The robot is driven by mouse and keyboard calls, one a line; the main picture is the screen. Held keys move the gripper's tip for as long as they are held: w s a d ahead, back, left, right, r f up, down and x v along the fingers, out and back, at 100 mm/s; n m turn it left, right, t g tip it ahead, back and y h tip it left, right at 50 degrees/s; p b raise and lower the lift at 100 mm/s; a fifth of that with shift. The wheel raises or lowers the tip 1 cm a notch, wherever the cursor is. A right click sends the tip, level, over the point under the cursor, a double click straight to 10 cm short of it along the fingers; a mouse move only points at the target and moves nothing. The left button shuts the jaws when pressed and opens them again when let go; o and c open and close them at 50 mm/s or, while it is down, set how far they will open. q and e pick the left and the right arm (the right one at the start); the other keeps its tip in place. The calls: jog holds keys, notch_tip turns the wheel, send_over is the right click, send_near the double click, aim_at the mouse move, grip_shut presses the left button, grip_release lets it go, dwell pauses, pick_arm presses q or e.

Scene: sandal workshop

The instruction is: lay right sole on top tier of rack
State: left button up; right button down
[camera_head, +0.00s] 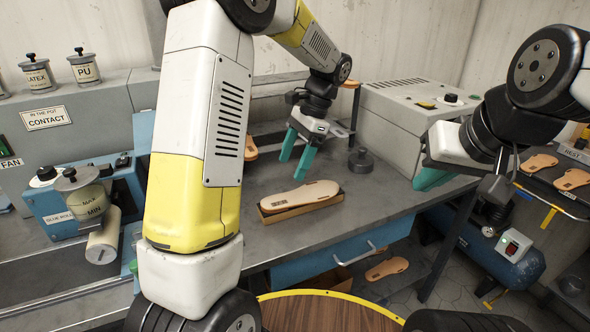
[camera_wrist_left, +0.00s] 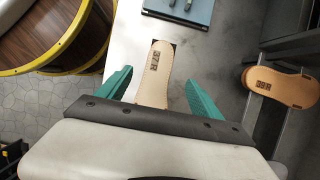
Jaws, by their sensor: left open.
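A tan sole (camera_head: 300,195) lies in a shallow brown tray (camera_head: 280,215) on the grey bench, and it shows between my fingers in the left wrist view (camera_wrist_left: 155,75). Another sole (camera_wrist_left: 283,87) lies across two rails at the right of the wrist view, apparently the rack; in the head view the rack is mostly hidden behind my left arm. My right gripper (camera_head: 430,180) is at the right, its fingers partly hidden.
A grey machine (camera_head: 410,105) stands at the back right of the bench. A blue glue unit (camera_head: 75,200) with a pot is at the left. Other soles (camera_head: 540,162) lie on a stand at the right, and one (camera_head: 387,268) lies low beneath the bench.

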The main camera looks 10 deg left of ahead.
pick_arm(q)
jog(key=s+a+r+n+t+h, duration=0.1)
jog(key=s+r+n+t+h, duration=0.2)
jog(key=s, duration=0.7)
jog(key=s+a+r+n+t+h, duration=0.2)
jog(key=s+r+n+t, duration=0.3)
jog(key=s+r+n, duration=0.2)
jog(key=s, duration=0.2)
jog(key=shift+s+r+n+t+h, duration=0.3)
jog(key=shift+s+r+h, duration=0.05)
jog(key=shift+s+h, duration=0.05)
jog(key=shift+o, duration=0.4)
